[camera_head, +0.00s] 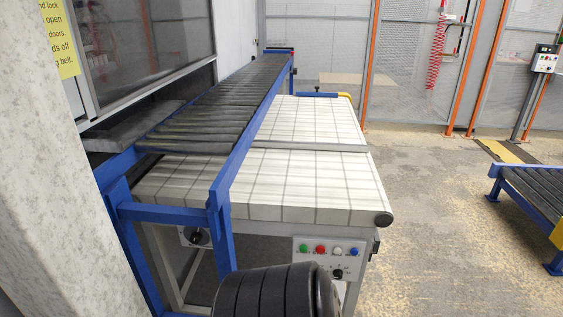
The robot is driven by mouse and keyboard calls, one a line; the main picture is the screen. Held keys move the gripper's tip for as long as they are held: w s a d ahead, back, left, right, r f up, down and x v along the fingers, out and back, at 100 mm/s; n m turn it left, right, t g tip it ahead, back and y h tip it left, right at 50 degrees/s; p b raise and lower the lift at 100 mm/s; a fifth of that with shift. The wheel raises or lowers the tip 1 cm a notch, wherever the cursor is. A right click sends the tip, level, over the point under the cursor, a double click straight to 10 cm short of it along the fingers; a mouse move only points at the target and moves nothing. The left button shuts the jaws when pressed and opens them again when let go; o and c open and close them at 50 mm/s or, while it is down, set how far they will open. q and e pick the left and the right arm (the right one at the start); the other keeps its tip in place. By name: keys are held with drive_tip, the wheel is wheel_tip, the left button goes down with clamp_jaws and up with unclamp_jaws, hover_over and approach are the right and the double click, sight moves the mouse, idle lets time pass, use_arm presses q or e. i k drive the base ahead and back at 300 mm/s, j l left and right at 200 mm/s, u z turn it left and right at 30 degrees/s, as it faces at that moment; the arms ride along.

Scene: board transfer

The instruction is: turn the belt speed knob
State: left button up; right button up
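A light grey control panel (321,252) hangs below the front end of the white belt conveyor. It has a row of green, red, white and blue buttons. A black knob (337,273) sits under the buttons; its pointer setting is too small to read. A second grey box with a black knob (197,236) sits further left under the conveyor, behind the blue frame. I cannot tell from labels which knob sets the belt speed. Neither of my grippers is in view. A dark ribbed shape at the bottom edge covers the panel's lower left.
The white gridded belt (300,187) ends in a roller at the right. A blue-framed roller conveyor (215,105) runs along its left. Another roller conveyor (535,195) stands at the right edge. The concrete floor (440,220) between them is clear.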

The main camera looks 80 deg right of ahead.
sight(338, 273)
drive_tip(key=k+l+z, duration=0.1)
drive_tip(key=z, duration=2.95)
